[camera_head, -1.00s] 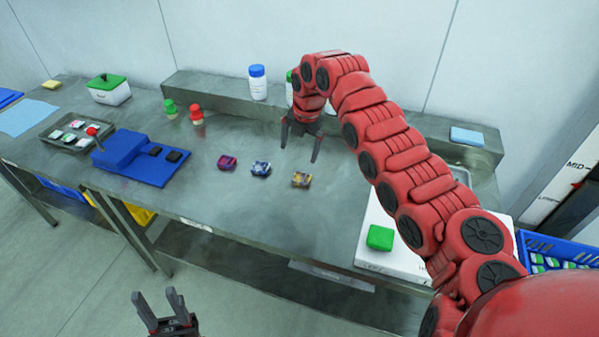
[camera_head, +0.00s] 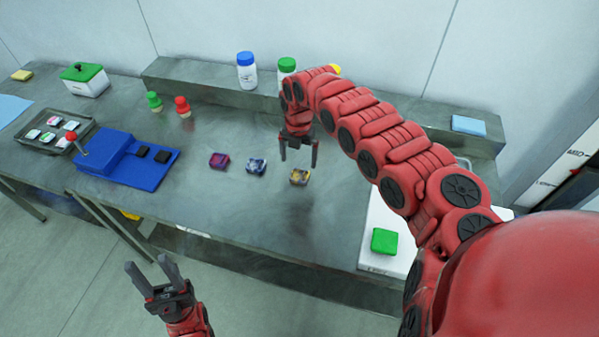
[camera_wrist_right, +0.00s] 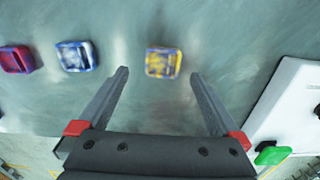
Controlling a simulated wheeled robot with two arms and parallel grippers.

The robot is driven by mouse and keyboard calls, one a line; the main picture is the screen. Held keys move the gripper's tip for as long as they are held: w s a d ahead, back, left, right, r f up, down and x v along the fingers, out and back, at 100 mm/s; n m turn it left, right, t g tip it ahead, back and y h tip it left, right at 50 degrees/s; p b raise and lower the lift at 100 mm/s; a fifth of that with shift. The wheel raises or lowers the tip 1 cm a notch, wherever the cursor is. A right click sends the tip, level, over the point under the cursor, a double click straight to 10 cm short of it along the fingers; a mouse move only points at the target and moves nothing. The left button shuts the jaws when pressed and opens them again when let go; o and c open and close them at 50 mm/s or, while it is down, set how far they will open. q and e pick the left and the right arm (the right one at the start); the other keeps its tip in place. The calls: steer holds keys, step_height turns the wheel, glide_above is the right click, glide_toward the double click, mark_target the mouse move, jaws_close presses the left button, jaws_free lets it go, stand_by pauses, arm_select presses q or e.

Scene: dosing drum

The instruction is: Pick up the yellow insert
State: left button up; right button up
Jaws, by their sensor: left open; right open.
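My right gripper (camera_head: 299,162) is open and empty, pointing down above and just behind the insert in the head view. Its two fingers also show in the right wrist view (camera_wrist_right: 158,74). My left gripper (camera_head: 152,270) is open and empty, in front of the table's front edge, far from the insert.
A blue-and-white insert (camera_head: 256,166) and a purple-red insert (camera_head: 219,160) lie in a row to the left. A white box (camera_head: 385,263) with a green block (camera_head: 384,241) stands at the right. A blue fixture (camera_head: 118,152) and bottles (camera_head: 246,72) stand further off.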

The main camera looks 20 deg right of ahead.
mark_target(300, 176)
steer(key=shift+f, duration=0.3)
steer(key=shift+s+f, duration=0.1)
steer(key=shift+f, duration=0.05)
steer(key=f, duration=0.1)
steer(key=f+p, duration=0.2)
steer(key=shift+s+a+f, duration=0.1)
steer(key=shift+s+f, duration=0.2)
steer(key=shift+f, duration=0.05)
steer(key=shift+f+p, duration=0.3)
steer(key=shift+f, duration=0.4)
steer(key=c, duration=1.3)
steer(key=shift+r, duration=0.2)
